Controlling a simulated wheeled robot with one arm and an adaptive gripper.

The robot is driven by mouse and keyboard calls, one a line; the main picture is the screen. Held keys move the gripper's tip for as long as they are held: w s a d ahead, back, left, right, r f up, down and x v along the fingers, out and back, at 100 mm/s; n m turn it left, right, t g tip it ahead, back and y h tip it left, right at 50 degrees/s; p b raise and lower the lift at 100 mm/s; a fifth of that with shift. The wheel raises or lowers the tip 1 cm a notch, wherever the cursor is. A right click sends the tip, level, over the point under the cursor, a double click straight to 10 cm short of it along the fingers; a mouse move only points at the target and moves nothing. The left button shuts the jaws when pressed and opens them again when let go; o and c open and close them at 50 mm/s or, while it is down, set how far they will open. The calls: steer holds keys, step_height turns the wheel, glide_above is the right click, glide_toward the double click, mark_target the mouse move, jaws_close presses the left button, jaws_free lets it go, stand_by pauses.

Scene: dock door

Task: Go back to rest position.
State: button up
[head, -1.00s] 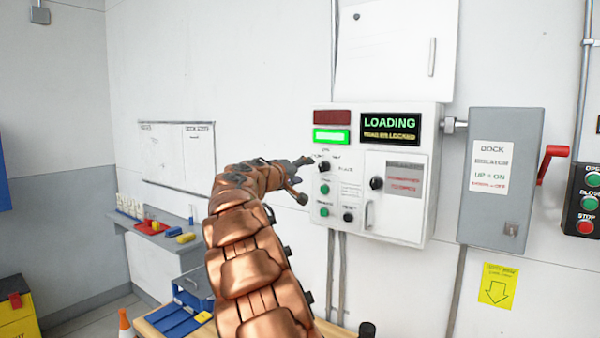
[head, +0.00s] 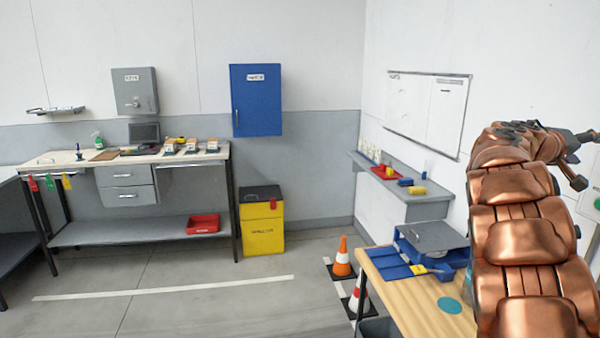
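My copper-coloured arm rises along the right side of the head view and bends to the right at its top. My gripper (head: 582,158) is at the right edge, in front of the white wall. Its fingers are small and partly cut off by the frame, so I cannot tell whether it is open or shut. Nothing is seen held in it. The control box is almost wholly out of view; only a sliver with a green button shows at the right edge.
A wooden table (head: 415,318) with a blue case (head: 432,245) stands close beside my arm. Behind it are a wall shelf (head: 425,205), orange cones (head: 342,258) and a yellow bin (head: 262,222). A workbench (head: 75,172) stands at the left. The middle floor is clear.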

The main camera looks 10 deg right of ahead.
steer(key=s+a+f+n+y, duration=0.1)
steer(key=s+a+f+y, duration=0.2)
steer(key=s+a+f, duration=0.5)
steer(key=s+a+f+y, duration=0.1)
steer(key=a+f+y, duration=0.3)
steer(key=a+f, duration=0.55)
steer(key=s+a+f+n+y, duration=0.1)
steer(key=s+a+f+y, duration=0.3)
steer(key=a, duration=0.9)
steer(key=s+a+f+n+g+y, duration=0.1)
steer(key=s+a+f+y, duration=0.1)
steer(key=s+a+f, duration=0.2)
steer(key=s+a+f+n+g+y, duration=0.1)
steer(key=s+a+f, duration=0.3)
steer(key=s+a, duration=0.5)
steer(key=s+a+f+n+g+y, duration=0.1)
steer(key=s+a+f+y, duration=0.2)
steer(key=a, duration=0.8)
steer(key=s+f, duration=0.2)
steer(key=s, duration=0.2)
steer(key=shift+a+n, duration=0.2)
steer(key=shift+n, duration=0.2)
